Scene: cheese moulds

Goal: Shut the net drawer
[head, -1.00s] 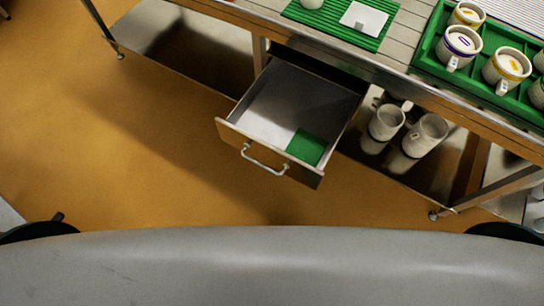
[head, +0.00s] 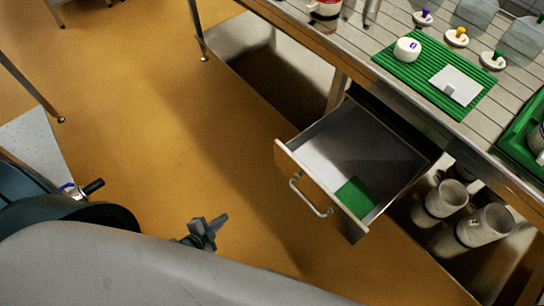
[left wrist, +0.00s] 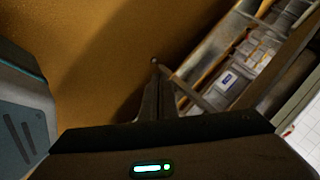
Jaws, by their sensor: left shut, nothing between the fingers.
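The net drawer (head: 318,150) stands pulled out under the table in the head view. Its wooden front (head: 346,212) carries a metal bar handle (head: 308,199). A folded green piece (head: 356,197) lies inside near the front, and the rest of the drawer floor is bare. My left gripper (head: 214,227) is shut and empty, low over the floor to the left of the drawer front and apart from it. Its closed fingers (left wrist: 155,90) also show in the left wrist view. My right gripper is out of view.
The table above the drawer bears a green ribbed mat (head: 410,75) with a white pot (head: 407,49) and a white square. White moulds (head: 446,198) stand on the lower shelf right of the drawer. The orange floor (head: 150,130) left of the drawer is clear.

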